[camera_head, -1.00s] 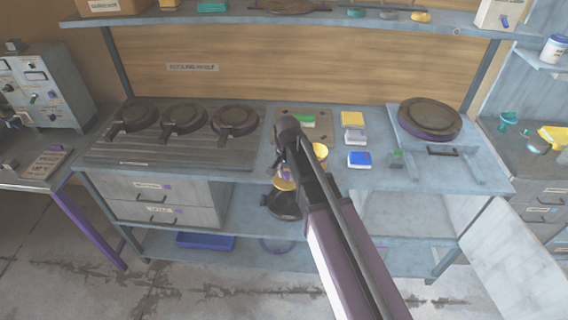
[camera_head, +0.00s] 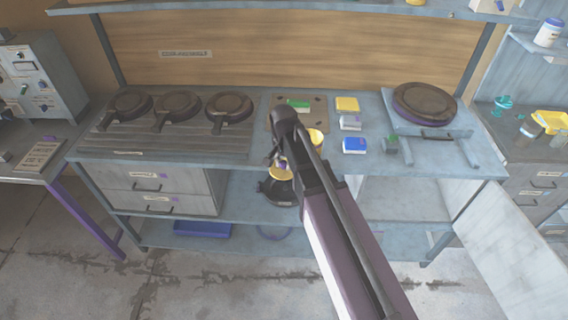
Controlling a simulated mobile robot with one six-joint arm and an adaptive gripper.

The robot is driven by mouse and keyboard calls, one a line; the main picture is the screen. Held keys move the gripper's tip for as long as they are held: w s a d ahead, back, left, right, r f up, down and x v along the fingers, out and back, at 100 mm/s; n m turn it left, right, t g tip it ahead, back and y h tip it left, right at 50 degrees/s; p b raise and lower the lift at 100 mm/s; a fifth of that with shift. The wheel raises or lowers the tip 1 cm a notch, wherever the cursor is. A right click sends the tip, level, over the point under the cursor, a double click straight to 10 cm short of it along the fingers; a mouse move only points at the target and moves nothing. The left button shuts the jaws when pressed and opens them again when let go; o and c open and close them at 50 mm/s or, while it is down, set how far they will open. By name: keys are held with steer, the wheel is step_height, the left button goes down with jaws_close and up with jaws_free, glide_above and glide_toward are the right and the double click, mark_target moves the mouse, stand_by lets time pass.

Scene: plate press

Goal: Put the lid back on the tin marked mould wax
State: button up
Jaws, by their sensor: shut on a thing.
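My gripper (camera_head: 279,163) hangs at the front edge of the bench, mostly hidden behind my own arm. It is shut on a small round yellow piece (camera_head: 281,174), which looks like the lid. A yellow round tin (camera_head: 316,137) stands on the bench just right of my arm and is partly covered by it. Its marking cannot be read at this size, so I cannot tell if it is the mould wax tin. The yellow piece is apart from this tin, to its lower left in the picture.
Three dark pans (camera_head: 176,108) stand on the left of the bench. Yellow, grey and blue boxes (camera_head: 355,146) and a round plate press (camera_head: 424,102) are on the right. A dark round thing (camera_head: 277,195) shows below the yellow piece. A cabinet door (camera_head: 510,250) hangs open at lower right.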

steer(key=w+d+r+p, duration=0.4)
steer(key=w+d, duration=0.1)
steer(key=w, duration=0.2)
steer(key=w+d+r+p, duration=0.4)
steer(key=w+r, duration=0.1)
steer(key=w, duration=0.2)
steer(key=shift+w+d+p, duration=0.35)
steer(key=shift+w+p, duration=0.05)
steer(key=shift+f, duration=0.2)
step_height(320, 180, down, 6)
steer(key=b, duration=0.6)
steer(key=shift+f+b, duration=0.2)
steer(key=shift+b, duration=0.15)
stand_by(1.9)
steer(key=o, duration=1)
